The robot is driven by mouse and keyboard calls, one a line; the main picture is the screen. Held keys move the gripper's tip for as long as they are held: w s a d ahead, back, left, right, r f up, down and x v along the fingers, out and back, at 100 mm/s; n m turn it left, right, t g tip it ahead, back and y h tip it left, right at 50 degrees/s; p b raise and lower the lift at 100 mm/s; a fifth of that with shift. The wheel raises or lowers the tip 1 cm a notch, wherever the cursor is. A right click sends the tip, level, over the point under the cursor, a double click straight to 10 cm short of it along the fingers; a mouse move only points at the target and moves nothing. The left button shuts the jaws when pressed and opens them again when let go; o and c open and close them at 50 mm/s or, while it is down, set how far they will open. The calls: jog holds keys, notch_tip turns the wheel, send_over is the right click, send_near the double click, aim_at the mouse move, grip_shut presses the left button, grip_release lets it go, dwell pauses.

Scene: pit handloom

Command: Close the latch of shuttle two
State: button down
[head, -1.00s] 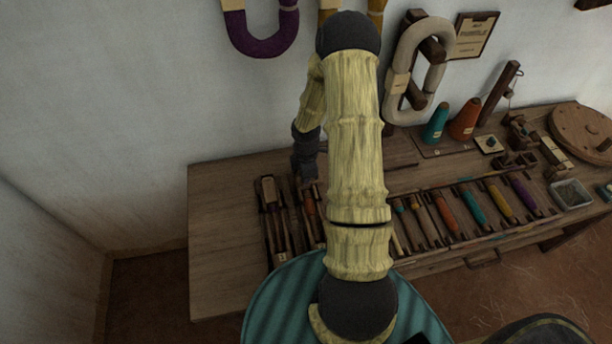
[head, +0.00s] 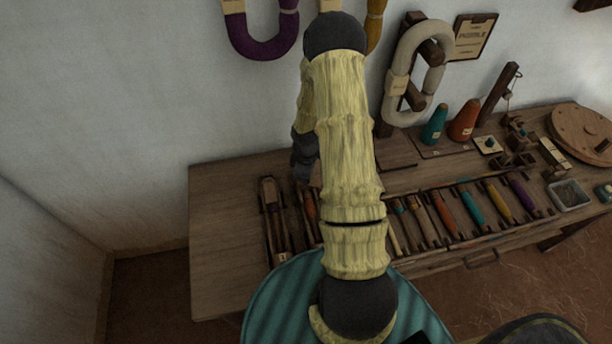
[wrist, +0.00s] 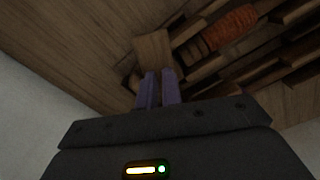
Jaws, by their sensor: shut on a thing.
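In the wrist view my gripper (wrist: 159,76) has its two purple fingers close together, shut on a small pale wooden block (wrist: 153,47) at their tips. An orange-wound pirn (wrist: 230,29) lies in a dark wooden shuttle to the upper right of the block. In the head view my gripper (head: 301,170) is dark and hangs above the left part of the bench, partly behind my arm. A shuttle with an orange pirn (head: 311,206) lies just below it, and another shuttle (head: 270,210) lies to its left. I cannot tell which is shuttle two, and no latch shows clearly.
The wooden bench (head: 222,225) is bare at its left end. Several coloured pirns, including a teal one (head: 473,208), lie in a rack to the right. Orange (head: 465,120) and teal (head: 434,124) cones stand at the back. A round striped seat is in front.

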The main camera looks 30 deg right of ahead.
jog(key=m, duration=0.6)
jog(key=shift+a+p, duration=0.15)
jog(key=shift+p, duration=0.2)
jog(key=m, duration=0.7)
jog(key=shift+a, duration=0.1)
jog(key=c, duration=1.8)
grip_release()
jog(key=shift+r, duration=0.1)
notch_tip(320, 180, up, 17)
jog(key=shift+r+p, duration=0.15)
jog(key=shift+p, duration=0.35)
